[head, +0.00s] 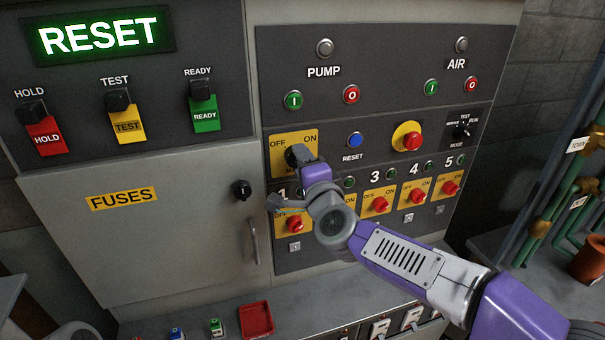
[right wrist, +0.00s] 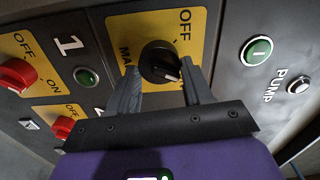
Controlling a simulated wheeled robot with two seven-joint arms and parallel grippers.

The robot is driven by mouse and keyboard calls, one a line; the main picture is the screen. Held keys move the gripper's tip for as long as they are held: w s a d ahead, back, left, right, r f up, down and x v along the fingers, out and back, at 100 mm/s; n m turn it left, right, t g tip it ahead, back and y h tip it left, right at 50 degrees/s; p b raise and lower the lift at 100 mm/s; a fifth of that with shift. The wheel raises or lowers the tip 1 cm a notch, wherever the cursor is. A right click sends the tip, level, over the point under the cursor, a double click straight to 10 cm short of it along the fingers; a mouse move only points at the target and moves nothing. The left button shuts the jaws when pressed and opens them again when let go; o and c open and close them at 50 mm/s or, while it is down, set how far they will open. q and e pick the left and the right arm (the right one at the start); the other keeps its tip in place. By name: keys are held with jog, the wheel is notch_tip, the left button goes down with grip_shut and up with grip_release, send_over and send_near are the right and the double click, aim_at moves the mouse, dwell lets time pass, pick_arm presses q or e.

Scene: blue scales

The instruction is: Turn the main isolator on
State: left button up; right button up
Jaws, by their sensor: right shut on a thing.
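The main isolator is a black rotary knob (head: 293,154) on a yellow plate (head: 278,140) marked OFF and ON. In the right wrist view the knob (right wrist: 160,62) sits between the fingertips of my right gripper (right wrist: 160,68), which is shut on it. A pale mark on the knob points to the lower right there, away from the OFF label; the ON label is hidden in that view. In the head view my right gripper (head: 291,163) reaches the plate from below right, and its wrist hides the plate's lower part. My left gripper is not in view.
Close by are a blue reset button (head: 355,140), a red emergency button (head: 412,141) and a row of red OFF/ON knobs (head: 380,205). The fuses door (head: 140,240) is at left. Pipes (head: 550,190) stand at right. A red tray (head: 257,319) lies below.

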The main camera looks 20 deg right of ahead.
jog(key=shift+f+m+b, duration=0.1)
jog(key=shift+m+b, duration=0.75)
jog(key=shift+m, duration=0.75)
jog(key=o, duration=1)
jog(key=shift+o, duration=0.2)
jog(key=s, duration=0.7)
jog(key=shift+s+p, duration=0.3)
jog(key=shift+p, duration=0.1)
jog(key=shift+d, duration=0.1)
